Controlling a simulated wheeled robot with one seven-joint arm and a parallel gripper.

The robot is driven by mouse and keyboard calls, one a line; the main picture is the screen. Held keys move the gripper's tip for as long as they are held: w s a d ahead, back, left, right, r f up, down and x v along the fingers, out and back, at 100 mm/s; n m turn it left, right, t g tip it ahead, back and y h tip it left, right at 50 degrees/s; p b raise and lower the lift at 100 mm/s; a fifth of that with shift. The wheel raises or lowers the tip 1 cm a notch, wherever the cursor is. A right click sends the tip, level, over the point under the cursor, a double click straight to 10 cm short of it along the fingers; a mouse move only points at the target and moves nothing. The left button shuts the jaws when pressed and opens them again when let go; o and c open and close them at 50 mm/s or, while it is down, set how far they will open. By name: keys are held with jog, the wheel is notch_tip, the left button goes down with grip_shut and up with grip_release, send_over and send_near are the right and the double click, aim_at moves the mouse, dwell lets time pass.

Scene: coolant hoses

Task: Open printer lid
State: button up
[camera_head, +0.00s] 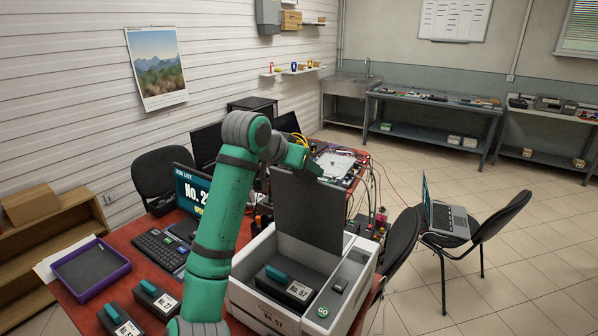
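The white printer (327,316) stands on the red table in front of me. Its dark grey lid (309,211) stands upright at the back of the opening, so the inside shows. A black block with a teal grip (287,283), labelled No. 57, sits inside. A green GO button (322,312) is on the printer's right front. My green arm reaches up along the left of the printer and bends over toward the lid's top edge. My gripper (308,166) is at or just behind that edge; its fingers are small and partly hidden, and I cannot tell whether they touch the lid.
Two similar labelled blocks (156,297) and a purple-rimmed tray (91,269) lie left of my arm. A keyboard (161,250) and a JOB LIST screen (191,191) stand behind them. Cables and bottles crowd the table behind the printer. Black chairs (401,241) stand to the right.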

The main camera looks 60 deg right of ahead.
jog(key=shift+d+r, duration=0.15)
jog(key=shift+r, duration=0.1)
jog(key=o, duration=1.5)
jog(key=shift+f, duration=0.1)
jog(key=v, duration=1.1)
jog(key=shift+f, duration=0.15)
jog(key=shift+w, duration=0.1)
